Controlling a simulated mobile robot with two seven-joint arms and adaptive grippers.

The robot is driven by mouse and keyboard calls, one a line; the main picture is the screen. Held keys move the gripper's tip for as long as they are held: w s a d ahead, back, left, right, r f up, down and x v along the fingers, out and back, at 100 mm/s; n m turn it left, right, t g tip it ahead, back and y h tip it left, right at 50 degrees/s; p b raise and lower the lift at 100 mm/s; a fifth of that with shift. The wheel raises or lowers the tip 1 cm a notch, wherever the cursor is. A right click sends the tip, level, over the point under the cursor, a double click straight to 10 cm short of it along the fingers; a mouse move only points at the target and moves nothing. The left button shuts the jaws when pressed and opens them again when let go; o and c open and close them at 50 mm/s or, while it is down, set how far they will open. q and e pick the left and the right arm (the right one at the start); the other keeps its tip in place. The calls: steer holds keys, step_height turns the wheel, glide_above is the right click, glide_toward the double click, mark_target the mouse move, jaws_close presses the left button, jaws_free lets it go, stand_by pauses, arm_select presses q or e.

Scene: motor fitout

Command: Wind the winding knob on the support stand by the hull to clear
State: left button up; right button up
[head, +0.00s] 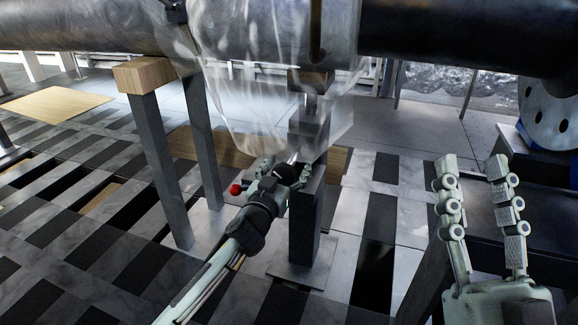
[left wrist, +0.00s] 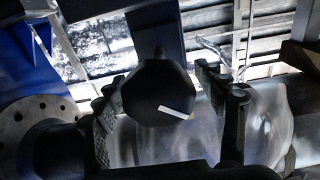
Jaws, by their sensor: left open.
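The support stand (head: 305,222) is a dark upright post on a flat base plate, under the large horizontal hull (head: 440,28). In the left wrist view, the winding knob (left wrist: 155,92) is a dark many-sided knob with a white mark on its face. My left gripper (head: 284,172) is at the stand's upper part. In the left wrist view, its two fingers (left wrist: 165,88) stand apart on either side of the knob; I cannot tell whether they touch it. The right gripper (head: 474,165) is open and empty, fingers pointing up, well right of the stand.
A translucent sheet (head: 270,80) hangs from the hull above the stand. A red ball (head: 235,189) shows just left of my left gripper. A trestle with a wooden top block (head: 148,74) stands left. A drilled flange (head: 550,105) is at right.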

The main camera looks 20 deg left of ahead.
arm_select(q)
steer(key=shift+w, duration=0.4)
